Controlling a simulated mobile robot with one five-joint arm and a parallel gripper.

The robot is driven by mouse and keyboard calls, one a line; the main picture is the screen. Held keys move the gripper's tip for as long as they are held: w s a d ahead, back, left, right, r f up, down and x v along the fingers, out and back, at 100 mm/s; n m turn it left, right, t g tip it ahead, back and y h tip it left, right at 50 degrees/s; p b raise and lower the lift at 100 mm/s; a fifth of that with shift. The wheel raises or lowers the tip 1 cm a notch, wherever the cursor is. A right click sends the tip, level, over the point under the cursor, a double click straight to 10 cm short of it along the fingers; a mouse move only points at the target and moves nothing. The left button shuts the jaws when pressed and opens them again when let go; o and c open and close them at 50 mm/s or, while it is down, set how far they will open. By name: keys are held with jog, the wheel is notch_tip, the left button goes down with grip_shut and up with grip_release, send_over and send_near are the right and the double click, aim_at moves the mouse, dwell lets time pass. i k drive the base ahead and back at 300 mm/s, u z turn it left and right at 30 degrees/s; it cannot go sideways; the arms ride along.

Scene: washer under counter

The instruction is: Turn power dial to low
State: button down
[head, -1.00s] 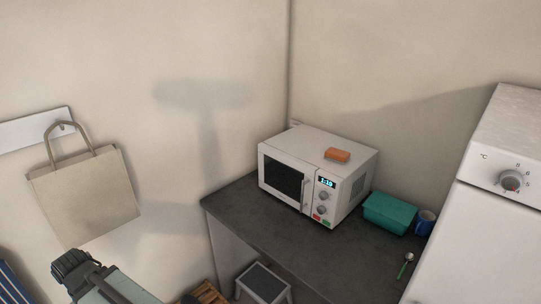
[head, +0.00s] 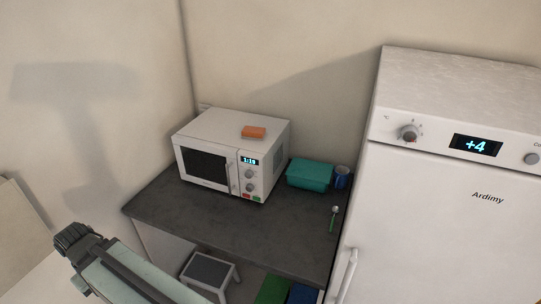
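A white microwave (head: 222,157) stands on a dark counter (head: 235,222) in the head view, its door shut and its display reading 1:19. Two grey dials sit below the display: an upper dial (head: 249,174) and a lower dial (head: 249,187). Their markings are too small to read, so I cannot tell which is the power dial or where it points. My arm shows at the lower left, well apart from the microwave. My gripper's fingers cannot be made out.
An orange sponge-like block (head: 254,132) lies on the microwave. A teal box (head: 310,174), a blue mug (head: 342,177) and a green-handled spoon (head: 334,218) are on the counter to its right. A white fridge (head: 440,230) stands at the right. A step stool (head: 208,272) stands below.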

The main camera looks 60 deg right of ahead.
aim_at(249, 174)
jog(key=z, duration=2.05)
jog(key=k, duration=1.05)
jog(key=u, duration=0.25)
